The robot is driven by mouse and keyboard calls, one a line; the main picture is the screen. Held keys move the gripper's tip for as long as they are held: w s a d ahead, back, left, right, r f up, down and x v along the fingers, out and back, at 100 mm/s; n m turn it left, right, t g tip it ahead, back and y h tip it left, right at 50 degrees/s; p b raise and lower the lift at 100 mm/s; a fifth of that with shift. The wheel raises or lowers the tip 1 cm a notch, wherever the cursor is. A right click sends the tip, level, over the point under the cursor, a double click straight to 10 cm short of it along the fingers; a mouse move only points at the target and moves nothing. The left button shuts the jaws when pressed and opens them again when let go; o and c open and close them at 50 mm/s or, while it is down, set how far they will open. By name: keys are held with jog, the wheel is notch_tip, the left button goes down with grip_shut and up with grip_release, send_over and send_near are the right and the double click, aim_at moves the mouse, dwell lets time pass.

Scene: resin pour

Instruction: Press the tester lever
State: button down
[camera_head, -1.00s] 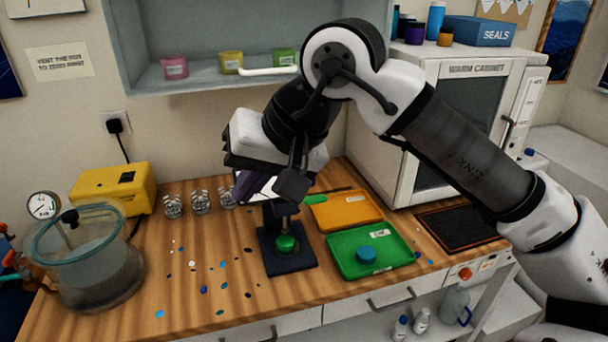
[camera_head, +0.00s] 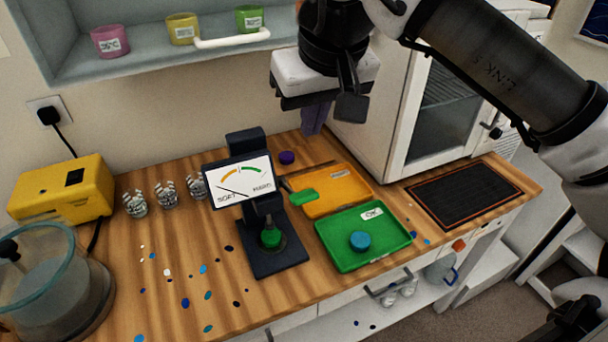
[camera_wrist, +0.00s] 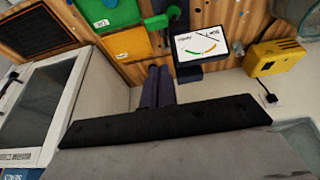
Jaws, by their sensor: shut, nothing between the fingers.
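The tester (camera_head: 275,258) is a dark stand with a tilted dial (camera_head: 238,182) marked SOFT and HARD; its needle lies toward the SOFT side. A green round piece (camera_head: 270,238) sits under its plunger. The lever with a green grip (camera_head: 303,197) sticks out to the right of the tester, over the orange tray's edge. The grip also shows in the wrist view (camera_wrist: 156,22). My gripper (camera_head: 312,128) has dark purple fingers, shut and empty, above and behind the lever, apart from it. In the wrist view the fingers (camera_wrist: 158,75) point toward the tester side.
An orange tray (camera_head: 345,180) and a green tray (camera_head: 340,256) marked OK, holding a blue piece (camera_head: 360,241), lie right of the tester. The warm cabinet (camera_head: 385,145) stands behind right. A purple piece (camera_head: 287,158) lies behind the tester. Several chips lie scattered on the left.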

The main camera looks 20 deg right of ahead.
jog(key=b, duration=0.5)
send_over(303, 193)
jog(key=f, duration=1)
jog(key=shift+w+f, duration=0.2)
jog(key=shift+s+f+b, duration=0.55)
jog(key=shift+s+f, duration=0.05)
jog(key=shift+f, duration=0.3)
jog(key=shift+s+f, duration=0.3)
jog(key=shift+f, duration=0.15)
jog(key=shift+f+b, duration=0.1)
jog(key=shift+b, duration=0.3)
